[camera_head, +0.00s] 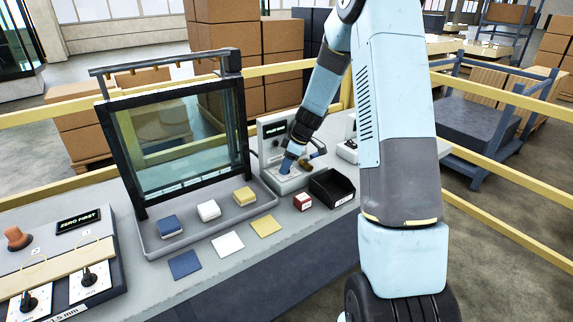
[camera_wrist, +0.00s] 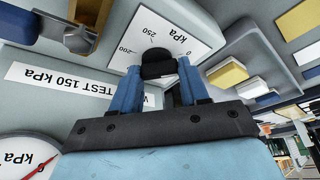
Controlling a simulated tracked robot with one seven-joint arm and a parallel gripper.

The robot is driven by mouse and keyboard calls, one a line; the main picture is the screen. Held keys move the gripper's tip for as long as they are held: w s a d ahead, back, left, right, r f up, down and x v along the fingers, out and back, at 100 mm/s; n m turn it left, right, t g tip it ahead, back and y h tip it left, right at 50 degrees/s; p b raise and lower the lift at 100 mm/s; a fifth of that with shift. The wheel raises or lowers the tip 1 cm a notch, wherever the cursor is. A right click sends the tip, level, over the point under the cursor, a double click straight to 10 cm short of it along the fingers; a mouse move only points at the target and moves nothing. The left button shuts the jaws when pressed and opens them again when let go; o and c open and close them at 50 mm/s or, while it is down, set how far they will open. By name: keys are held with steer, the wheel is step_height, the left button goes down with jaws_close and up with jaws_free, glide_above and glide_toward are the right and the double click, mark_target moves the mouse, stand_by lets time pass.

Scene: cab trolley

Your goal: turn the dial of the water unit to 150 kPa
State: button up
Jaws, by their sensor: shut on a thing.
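The water unit (camera_head: 272,131) is a grey box with an upright panel, standing at the right part of the bench. My gripper (camera_head: 289,165) reaches down to its low front part. In the wrist view, which is upside down, the blue fingers of my gripper (camera_wrist: 158,78) are shut on the black dial knob (camera_wrist: 156,58). A label (camera_wrist: 55,82) reads TEST 150 kPa. A round kPa gauge (camera_wrist: 22,155) with a red needle is partly cut off.
A glass frame on a grey tray (camera_head: 155,243) with coloured blocks is to the left. Yellow rails (camera_head: 480,85) run behind and to the right.

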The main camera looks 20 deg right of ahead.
steer(key=shift+m, duration=0.3)
steer(key=m+t, duration=0.1)
steer(key=m, duration=0.1)
steer(key=m+h, duration=0.1)
steer(key=m, duration=0.2)
steer(key=shift+a+t, duration=0.2)
steer(key=shift+t, duration=0.2)
steer(key=m+h, duration=0.1)
steer(key=m, duration=0.1)
steer(key=m+h, duration=0.1)
steer(key=m, duration=0.3)
steer(key=shift+a+m+t+h, duration=0.25)
steer(key=shift+m+t+h, duration=0.05)
steer(key=shift+t+h, duration=0.1)
steer(key=m+h, duration=0.1)
steer(key=m, duration=0.2)
steer(key=m+h, duration=0.1)
steer(key=m, duration=0.2)
steer(key=shift+w+a+g, duration=0.1)
steer(key=shift+a+g, duration=0.05)
steer(key=shift+g, duration=0.15)
steer(key=m+h, duration=0.1)
steer(key=m, duration=0.2)
steer(key=m+g+h, duration=0.1)
steer(key=m, duration=0.2)
steer(key=shift+w+g, duration=0.15)
steer(key=shift+g, duration=0.15)
steer(key=o, duration=1.1)
steer(key=shift+c, duration=0.2)
steer(key=shift+r, duration=0.1)
